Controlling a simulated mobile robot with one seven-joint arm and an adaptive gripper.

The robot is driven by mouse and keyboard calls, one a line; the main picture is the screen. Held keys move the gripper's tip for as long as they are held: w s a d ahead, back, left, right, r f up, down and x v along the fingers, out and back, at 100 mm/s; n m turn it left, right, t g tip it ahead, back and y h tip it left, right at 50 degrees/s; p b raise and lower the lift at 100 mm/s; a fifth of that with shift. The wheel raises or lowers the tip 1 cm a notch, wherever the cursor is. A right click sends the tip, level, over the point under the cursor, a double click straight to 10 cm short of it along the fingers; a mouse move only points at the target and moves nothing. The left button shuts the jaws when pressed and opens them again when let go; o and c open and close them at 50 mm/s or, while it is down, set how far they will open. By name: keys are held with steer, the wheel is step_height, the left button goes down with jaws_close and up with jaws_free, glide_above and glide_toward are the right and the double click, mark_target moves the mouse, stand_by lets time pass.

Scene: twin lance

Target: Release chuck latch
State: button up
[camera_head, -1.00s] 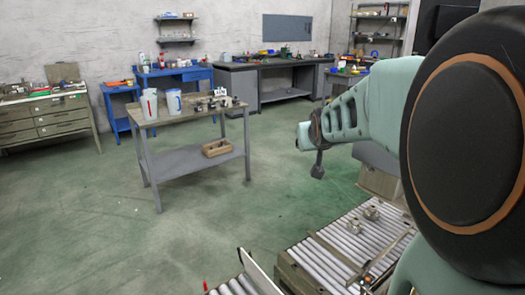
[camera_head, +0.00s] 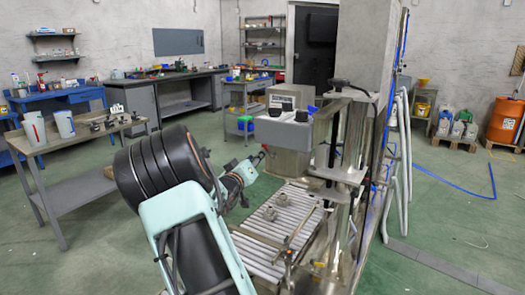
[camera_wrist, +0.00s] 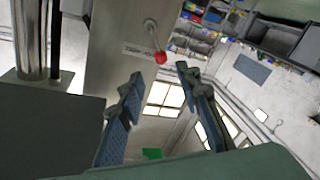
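My gripper (camera_wrist: 158,84) is open and empty in the wrist view, its two blue-grey fingers apart. A short lever with a red knob (camera_wrist: 160,57) sticks out from a grey panel (camera_wrist: 115,30), just beyond the fingertips, and nothing grips it. I cannot tell for sure whether this is the chuck latch. A small label (camera_wrist: 138,50) is beside the knob. In the head view, the machine with its metal column (camera_head: 340,150) stands at centre right. My gripper (camera_head: 258,158) is small there, left of the machine, and its finger opening is unclear.
A roller conveyor (camera_head: 268,240) with metal parts (camera_head: 268,212) lies in front of the machine. A side table (camera_head: 75,145) with two white jugs stands at left. Green floor is open between.

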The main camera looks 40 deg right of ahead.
mark_target(264, 147)
steer(key=b+x, duration=0.1)
steer(key=x, duration=0.8)
steer(key=shift+w+d, duration=0.2)
steer(key=shift+c, duration=0.7)
jaws_close()
